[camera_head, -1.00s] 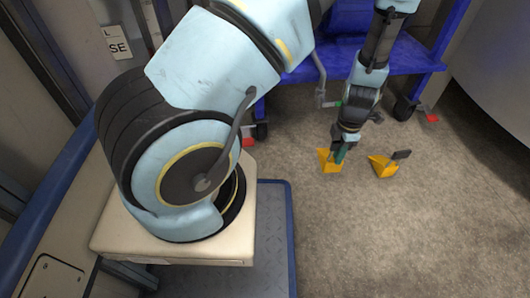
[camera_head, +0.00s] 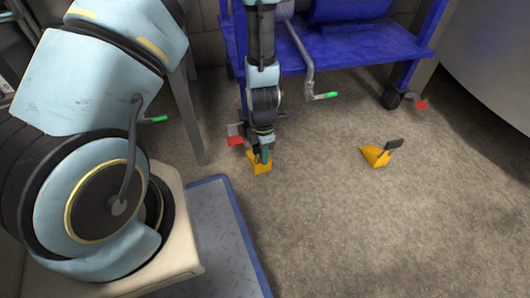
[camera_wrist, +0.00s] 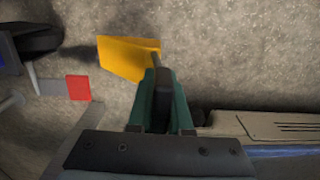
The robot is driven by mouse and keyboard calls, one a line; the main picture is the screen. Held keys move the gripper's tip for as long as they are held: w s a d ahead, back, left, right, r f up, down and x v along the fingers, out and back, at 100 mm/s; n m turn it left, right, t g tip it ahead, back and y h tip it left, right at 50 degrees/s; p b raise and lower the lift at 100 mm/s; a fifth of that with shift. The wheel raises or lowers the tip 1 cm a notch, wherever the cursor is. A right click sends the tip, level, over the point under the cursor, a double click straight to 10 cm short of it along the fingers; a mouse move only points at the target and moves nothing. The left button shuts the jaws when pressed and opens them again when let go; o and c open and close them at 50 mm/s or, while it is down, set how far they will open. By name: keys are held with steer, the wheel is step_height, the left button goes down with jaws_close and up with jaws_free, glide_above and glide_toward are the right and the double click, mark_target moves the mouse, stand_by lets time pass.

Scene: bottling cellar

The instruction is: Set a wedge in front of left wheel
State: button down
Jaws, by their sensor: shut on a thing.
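My gripper (camera_head: 264,156) is shut on the dark handle of a yellow wedge (camera_head: 260,164), low over the floor by the cart's left end. In the wrist view the green fingers (camera_wrist: 160,105) close around the handle, and the wedge (camera_wrist: 122,58) extends beyond them. I cannot tell whether it touches the floor. The left wheel is mostly hidden behind my arm in the head view; a dark wheel (camera_wrist: 38,40) shows left of the wedge in the wrist view, apart from it. A second yellow wedge (camera_head: 374,157) with a dark handle lies on the floor to the right.
The blue cart (camera_head: 350,50) stands at the back, with a green-tipped crank (camera_head: 308,70). A red pedal (camera_head: 235,141) sits close left of the held wedge, another (camera_head: 421,105) by the right wheel (camera_head: 391,98). The floor in front is clear.

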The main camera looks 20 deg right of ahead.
steer(key=w+f+b, duration=0.4)
steer(key=shift+w+d+f, duration=0.3)
steer(key=shift+w, duration=0.05)
steer(key=shift+w+r, duration=0.15)
steer(key=shift+w, duration=0.25)
steer(key=shift+w+d+f+p, duration=0.1)
steer(key=shift+w+f+p, duration=0.05)
steer(key=shift+w, duration=0.5)
steer(key=shift+w+d+f+p, duration=0.1)
steer(key=shift+w+p, duration=0.05)
steer(key=shift+w, duration=0.55)
steer(key=shift+w+d+f+p, duration=0.1)
steer(key=shift+w+f+p, duration=0.05)
steer(key=shift+w, duration=0.5)
steer(key=c, duration=0.8)
jaws_free()
steer(key=shift+o, duration=0.2)
